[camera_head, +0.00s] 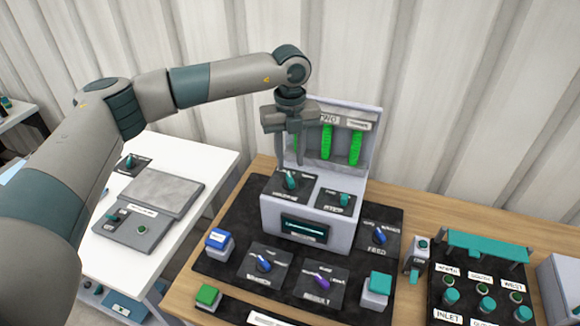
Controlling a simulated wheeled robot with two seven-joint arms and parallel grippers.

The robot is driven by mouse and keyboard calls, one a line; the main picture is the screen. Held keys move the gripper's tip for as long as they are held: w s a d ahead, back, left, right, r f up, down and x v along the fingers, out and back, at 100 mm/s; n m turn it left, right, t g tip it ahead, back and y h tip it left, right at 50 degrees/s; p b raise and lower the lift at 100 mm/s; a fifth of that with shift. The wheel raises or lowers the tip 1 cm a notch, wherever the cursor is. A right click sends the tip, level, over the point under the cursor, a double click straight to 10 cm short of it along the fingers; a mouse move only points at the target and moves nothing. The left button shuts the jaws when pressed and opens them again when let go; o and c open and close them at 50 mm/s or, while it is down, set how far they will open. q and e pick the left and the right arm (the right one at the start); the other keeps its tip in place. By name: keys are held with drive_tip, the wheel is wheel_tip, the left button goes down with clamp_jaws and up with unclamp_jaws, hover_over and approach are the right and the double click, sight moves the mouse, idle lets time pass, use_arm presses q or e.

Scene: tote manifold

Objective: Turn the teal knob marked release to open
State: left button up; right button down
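A grey machine (272,217) stands on a black mat and carries two teal knobs on dark plates. The left teal knob (291,180) and the right teal knob (344,199) both have labels too small to read, so I cannot tell which is marked release. My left gripper (289,164) points down over the left knob. Its two fingers are apart with a gap between them, and its tips are at or just above that knob; contact cannot be told. My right gripper is not in view.
The machine's back panel (370,115) rises behind the knobs, with green tubes (327,143) in it. Blue knobs (264,263), a purple knob (322,282) and buttons surround the machine. A teal-topped rack (485,247) stands right. A white table (195,160) is left.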

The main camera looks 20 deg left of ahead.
sight(290, 177)
use_arm(q)
drive_tip(key=shift+f+p, duration=0.85)
drive_tip(key=shift+f, duration=1.95)
clamp_jaws()
